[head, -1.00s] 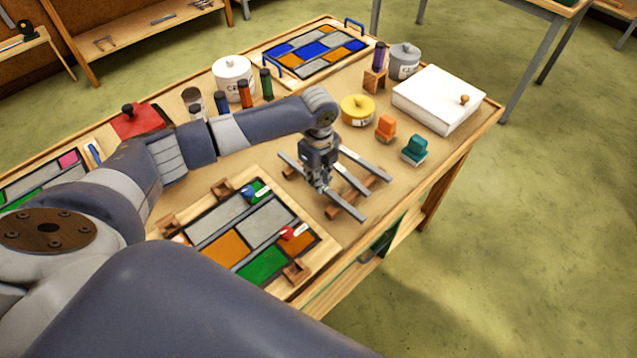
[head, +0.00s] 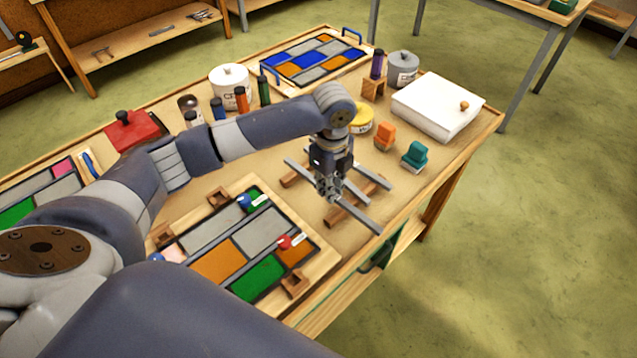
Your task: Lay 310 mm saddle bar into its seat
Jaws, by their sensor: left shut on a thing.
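My left gripper (head: 328,192) points down over the wooden bar rests and is shut on a grey metal saddle bar (head: 362,219), the nearest of the bars there. The bar runs from upper left to lower right, and the fingers hide its middle. I cannot tell whether it is clear of the rests. Other grey bars (head: 371,175) lie across two wooden rests (head: 344,214) just behind it. The leaded panel (head: 262,232) lies on a board to the left of the gripper, with coloured and grey panes. My right gripper is not in view.
Small wooden blocks (head: 293,285) stand around the panel. A blue knob (head: 244,201) and a red knob (head: 284,242) sit on it. Orange (head: 385,138) and teal (head: 415,154) blocks, a yellow tin (head: 361,119) and a white box (head: 438,104) stand beyond the bars.

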